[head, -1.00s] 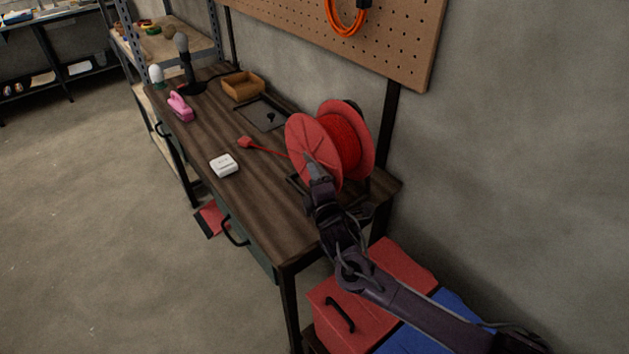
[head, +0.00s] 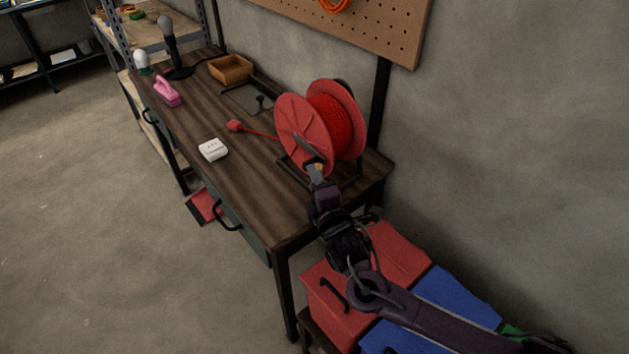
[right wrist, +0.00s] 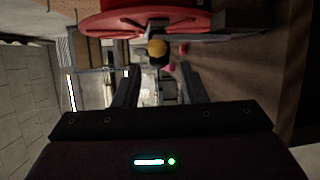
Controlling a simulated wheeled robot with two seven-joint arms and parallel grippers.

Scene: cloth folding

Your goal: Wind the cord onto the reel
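The red reel (head: 303,134) stands on its dark frame at the right end of the workbench, with red cord (head: 335,118) wound on its drum. A free length runs left along the bench to a red plug (head: 234,126). The reel's crank arm (head: 308,147) ends in a yellowish knob (head: 318,168). My right gripper (head: 317,180) is at the knob, in front of the reel. In the right wrist view, its fingers (right wrist: 158,80) are apart and the knob (right wrist: 157,50) sits just beyond the gap, not gripped. The reel's flange (right wrist: 140,20) fills the top. My left gripper is out of view.
On the workbench (head: 205,185) are a white socket block (head: 213,149), a pink object (head: 166,92), a brown tray (head: 231,69) and a black lamp (head: 170,50). Red (head: 335,305) and blue (head: 450,300) boxes sit below my right arm. A pegboard (head: 385,25) hangs behind.

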